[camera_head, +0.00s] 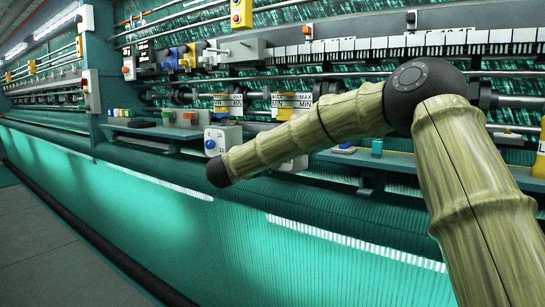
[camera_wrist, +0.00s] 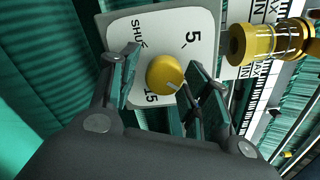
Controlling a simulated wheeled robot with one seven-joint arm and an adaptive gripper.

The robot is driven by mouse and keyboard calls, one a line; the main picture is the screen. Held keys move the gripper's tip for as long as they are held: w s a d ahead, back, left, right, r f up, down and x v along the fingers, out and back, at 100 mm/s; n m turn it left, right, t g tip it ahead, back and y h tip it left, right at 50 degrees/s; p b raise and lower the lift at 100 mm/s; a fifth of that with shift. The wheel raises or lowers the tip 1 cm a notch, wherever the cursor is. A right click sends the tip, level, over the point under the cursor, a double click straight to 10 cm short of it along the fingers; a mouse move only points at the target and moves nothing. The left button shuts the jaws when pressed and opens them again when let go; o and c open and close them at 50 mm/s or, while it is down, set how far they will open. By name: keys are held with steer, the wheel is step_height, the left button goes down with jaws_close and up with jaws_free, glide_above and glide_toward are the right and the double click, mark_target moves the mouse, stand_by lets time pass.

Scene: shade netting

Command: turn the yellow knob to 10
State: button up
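The yellow knob (camera_wrist: 164,73) sits on a pale dial plate (camera_wrist: 203,25) in the wrist view. The plate shows SHUT at upper left, 5 at upper right and 15 at the bottom. The white mark on the knob points to the lower right, between 5 and 15. No 10 can be read; my right-hand finger covers part of that side. My gripper (camera_wrist: 163,61) is open, with one finger on each side of the knob. A gap shows on the left; contact on the right cannot be told. In the head view my arm hides the yellow knob and my gripper.
In the head view a box with a blue knob (camera_head: 210,144) stands left of my forearm. Green netting (camera_head: 150,200) spreads below the machine's rail.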

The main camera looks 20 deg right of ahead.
steer(key=shift+a+r, duration=0.1)
steer(key=shift+r, duration=0.05)
steer(key=v, duration=1.2)
